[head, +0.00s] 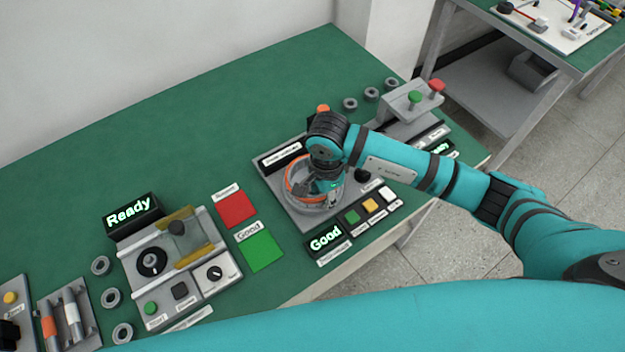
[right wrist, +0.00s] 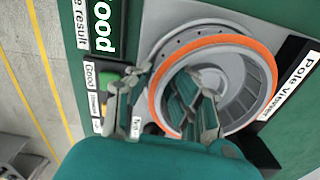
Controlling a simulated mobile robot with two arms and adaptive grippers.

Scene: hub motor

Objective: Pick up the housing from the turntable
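The housing (head: 289,178), a grey ring with an orange rim, sits on the turntable of the grey pole-viewer station at the table's right. In the right wrist view the housing (right wrist: 266,76) shows large, with the grey turntable (right wrist: 172,42) around it. My right gripper (right wrist: 160,85) is over the housing's near wall, its fingers apart. One finger is outside the orange rim and the other is over the ring's inside. I cannot tell whether either finger touches the wall. In the head view my right gripper (head: 328,195) partly hides the housing. My left gripper is out of view.
A lit "Good" display (head: 325,240) and colored buttons (head: 370,206) sit in front of the station. Red (head: 236,208) and green (head: 260,250) pads lie to its left. Small grey rings (head: 371,95) lie behind. A "Ready" station (head: 165,255) stands further left.

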